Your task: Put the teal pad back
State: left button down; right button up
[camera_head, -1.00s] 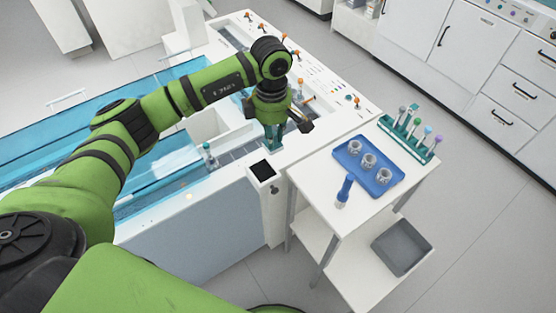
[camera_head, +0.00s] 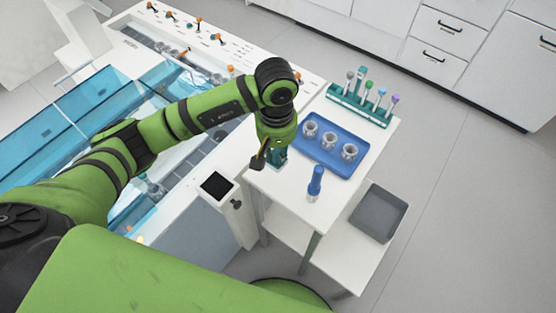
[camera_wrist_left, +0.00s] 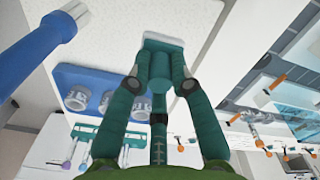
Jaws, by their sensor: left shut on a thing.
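My left gripper (camera_head: 272,160) is at the left end of the white cart top, near its front left corner. In the left wrist view the gripper (camera_wrist_left: 160,60) is shut on the teal pad (camera_wrist_left: 160,78), a teal body with a thin dark stem toward the wrist and a pale teal flat end away from it. In the head view my gripper and arm mostly cover the pad. Whether its flat end touches the cart top is unclear. My right gripper is not in view.
The white cart (camera_head: 290,190) bears a blue tray (camera_head: 327,163) with three grey cups, a blue-handled tool (camera_head: 316,183) standing upright, and a teal rack (camera_head: 358,106) of coloured-top sticks. A grey bin (camera_head: 379,213) sits on the lower shelf. The tank bench (camera_head: 215,65) is left.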

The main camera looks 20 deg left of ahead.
aim_at(277, 164)
pick_arm(q)
jog(key=shift+f, duration=0.8)
notch_tip(277, 164, down, 3)
jog(key=shift+f+p, duration=0.2)
jog(key=shift+p, duration=0.25)
jog(key=shift+f+b, duration=0.2)
jog(key=shift+b, duration=0.15)
jog(key=c, duration=1.1)
grip_release()
jog(key=shift+r, duration=0.1)
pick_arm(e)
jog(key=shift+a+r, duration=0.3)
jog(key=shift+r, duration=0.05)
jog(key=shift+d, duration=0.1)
